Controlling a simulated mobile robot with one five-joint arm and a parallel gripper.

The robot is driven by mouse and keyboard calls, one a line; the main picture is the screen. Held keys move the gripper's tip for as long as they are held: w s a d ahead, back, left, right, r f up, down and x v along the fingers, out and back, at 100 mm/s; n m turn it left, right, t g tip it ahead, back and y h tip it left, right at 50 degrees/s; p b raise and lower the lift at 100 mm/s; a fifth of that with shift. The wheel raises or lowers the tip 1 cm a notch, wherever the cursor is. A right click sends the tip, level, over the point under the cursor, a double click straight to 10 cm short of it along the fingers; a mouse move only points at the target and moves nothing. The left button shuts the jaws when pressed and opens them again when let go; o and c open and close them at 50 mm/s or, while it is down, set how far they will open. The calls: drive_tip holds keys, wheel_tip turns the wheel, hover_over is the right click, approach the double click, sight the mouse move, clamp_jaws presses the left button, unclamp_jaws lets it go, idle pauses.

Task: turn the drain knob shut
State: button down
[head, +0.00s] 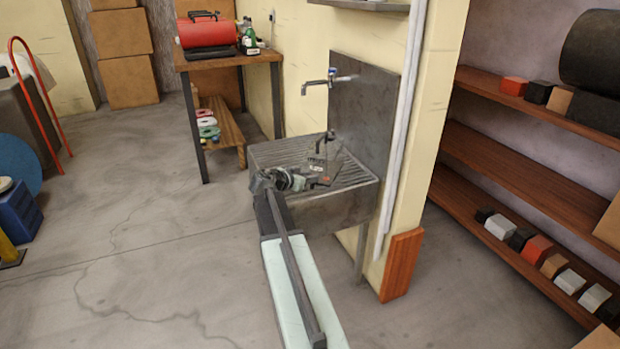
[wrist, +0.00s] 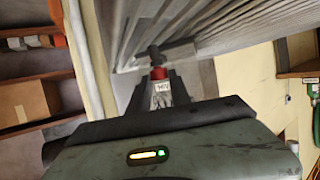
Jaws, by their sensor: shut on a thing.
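My gripper (wrist: 160,82) is in the lower middle of the wrist view, with its jaws shut. At its tip is a small red and dark piece (wrist: 157,57), which looks like the drain knob; its turn angle is too small to read. In the head view my gripper (head: 318,178) reaches over the front of the grey ribbed sink (head: 362,180). A dark upright fitting (head: 326,141) stands just behind it on the sink. The gripper and arm hide part of the sink's front left, and the knob is not clear there.
A tap with a blue handle (head: 331,76) sticks out from the grey back panel (head: 372,110) above the sink. A white pipe (head: 402,130) runs down the wall at right. Shelves (head: 530,175) stand farther right. A wooden bench (head: 235,58) is behind at left.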

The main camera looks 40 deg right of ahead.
drive_tip(key=shift+f, duration=0.1)
drive_tip(key=c, duration=1.5)
unclamp_jaws()
drive_tip(key=shift+o, duration=0.2)
drive_tip(key=p+v, duration=0.3)
drive_tip(key=v, duration=0.4)
drive_tip(key=shift+s+a+r, duration=0.1)
drive_tip(key=shift+a+r, duration=0.1)
drive_tip(key=shift+a, duration=0.15)
